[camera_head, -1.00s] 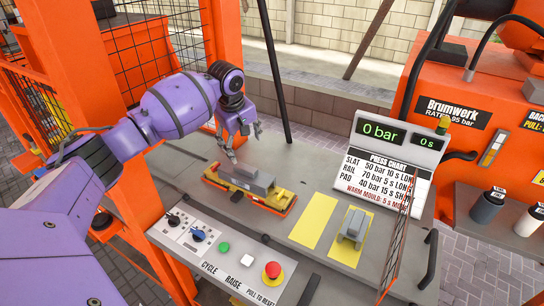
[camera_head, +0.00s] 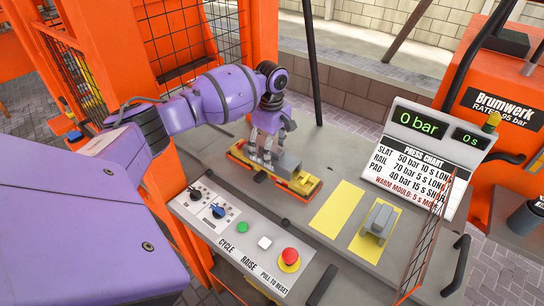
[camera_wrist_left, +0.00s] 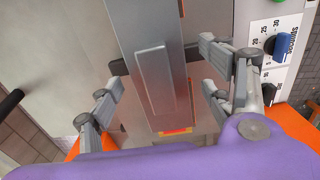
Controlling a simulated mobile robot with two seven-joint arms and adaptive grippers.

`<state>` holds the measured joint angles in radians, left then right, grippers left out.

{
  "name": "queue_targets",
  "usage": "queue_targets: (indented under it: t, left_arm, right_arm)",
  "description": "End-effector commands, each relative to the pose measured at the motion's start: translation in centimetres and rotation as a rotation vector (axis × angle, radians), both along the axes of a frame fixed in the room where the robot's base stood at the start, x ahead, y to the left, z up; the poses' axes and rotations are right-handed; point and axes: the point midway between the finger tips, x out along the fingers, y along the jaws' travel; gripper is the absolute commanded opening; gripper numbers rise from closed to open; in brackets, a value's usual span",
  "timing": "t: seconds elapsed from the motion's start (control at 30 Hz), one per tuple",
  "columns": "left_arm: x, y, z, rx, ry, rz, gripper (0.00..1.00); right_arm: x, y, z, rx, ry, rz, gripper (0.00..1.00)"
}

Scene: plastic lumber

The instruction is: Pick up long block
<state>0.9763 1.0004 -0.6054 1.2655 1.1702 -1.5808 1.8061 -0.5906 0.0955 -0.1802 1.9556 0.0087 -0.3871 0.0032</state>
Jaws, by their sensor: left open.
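The long grey block (camera_head: 288,164) lies in an orange and yellow holder (camera_head: 305,188) on the grey bench. My left gripper (camera_head: 264,160) is over the block's left part and hides some of it. The left gripper is open and holds nothing. A shorter grey block (camera_head: 379,219) rests on a yellow pad to the right. My right gripper is not in view.
A control panel (camera_head: 235,240) with knobs and buttons is at the bench front. An empty yellow pad (camera_head: 338,208) lies right of the holder. A sign with a display (camera_head: 425,150) and a thin orange grid (camera_head: 428,235) stand at the right. An orange post is behind my arm.

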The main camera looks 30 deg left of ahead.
Motion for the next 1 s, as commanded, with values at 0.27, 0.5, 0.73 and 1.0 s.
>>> queue_targets:
  t: [0.27,0.5,0.73,1.0]
  left_arm:
    - [0.01,-0.01,-0.45,0.0,-0.001,-0.001,0.73]
    - [0.02,-0.01,-0.43,0.0,-0.001,-0.001,0.45]
    - [0.01,0.0,-0.43,0.0,-0.001,-0.002,0.14]
    - [0.1,0.0,-0.28,0.0,-0.004,-0.001,0.0]
  right_arm:
    - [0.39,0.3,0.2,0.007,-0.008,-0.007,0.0]
    - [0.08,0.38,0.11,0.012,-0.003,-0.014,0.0]
    - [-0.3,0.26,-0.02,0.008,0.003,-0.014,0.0]
    - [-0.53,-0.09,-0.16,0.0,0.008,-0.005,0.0]
